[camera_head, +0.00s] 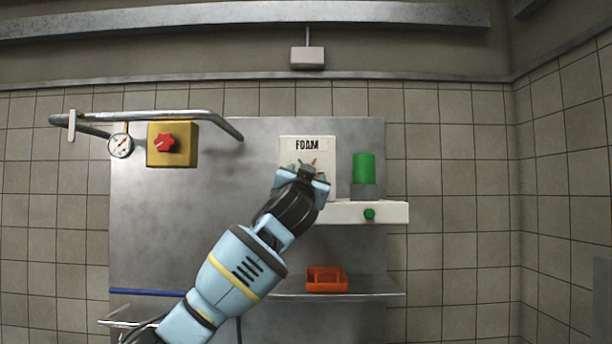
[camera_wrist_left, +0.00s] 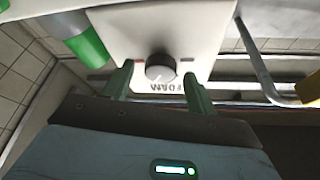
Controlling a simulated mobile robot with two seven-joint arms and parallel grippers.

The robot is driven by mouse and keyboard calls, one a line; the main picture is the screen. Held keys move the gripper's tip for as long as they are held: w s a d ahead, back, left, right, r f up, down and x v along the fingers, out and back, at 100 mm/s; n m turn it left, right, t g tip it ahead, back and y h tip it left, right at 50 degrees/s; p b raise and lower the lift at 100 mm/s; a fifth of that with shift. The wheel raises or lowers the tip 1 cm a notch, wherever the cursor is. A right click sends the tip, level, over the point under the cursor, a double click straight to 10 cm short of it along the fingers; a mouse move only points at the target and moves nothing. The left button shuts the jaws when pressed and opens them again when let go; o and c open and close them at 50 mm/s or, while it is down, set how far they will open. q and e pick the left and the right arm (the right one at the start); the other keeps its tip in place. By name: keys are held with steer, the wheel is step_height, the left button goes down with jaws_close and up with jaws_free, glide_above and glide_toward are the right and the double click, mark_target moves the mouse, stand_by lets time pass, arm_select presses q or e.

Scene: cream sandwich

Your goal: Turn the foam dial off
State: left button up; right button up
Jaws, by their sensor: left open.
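The white foam panel (camera_head: 292,145), labelled FOAM, is fixed to the grey metal wall plate. My left gripper (camera_head: 304,174) is in front of its lower part and hides the dial in the head view; small green and red marks show just above the gripper. In the left wrist view the panel (camera_wrist_left: 200,30) appears upside down, with the round dark dial (camera_wrist_left: 160,67) on it. My left gripper (camera_wrist_left: 158,78) is open there, with one finger on each side of the dial. I cannot tell whether the fingers touch it. My right gripper is not in view.
A green cylinder (camera_head: 363,168) stands right of the panel, above a white ledge (camera_head: 340,212) with a green knob (camera_head: 369,214). An orange tray (camera_head: 326,287) is on the shelf below. A yellow box (camera_head: 184,151) with a red knob, a gauge (camera_head: 120,146) and a pipe (camera_head: 190,115) are left.

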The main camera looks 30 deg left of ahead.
arm_select(q)
steer(key=shift+w+a+r, duration=0.15)
steer(key=shift+w+a, duration=0.05)
steer(key=shift+w, duration=0.1)
steer(key=shift+c, duration=0.4)
steer(key=c, duration=0.9)
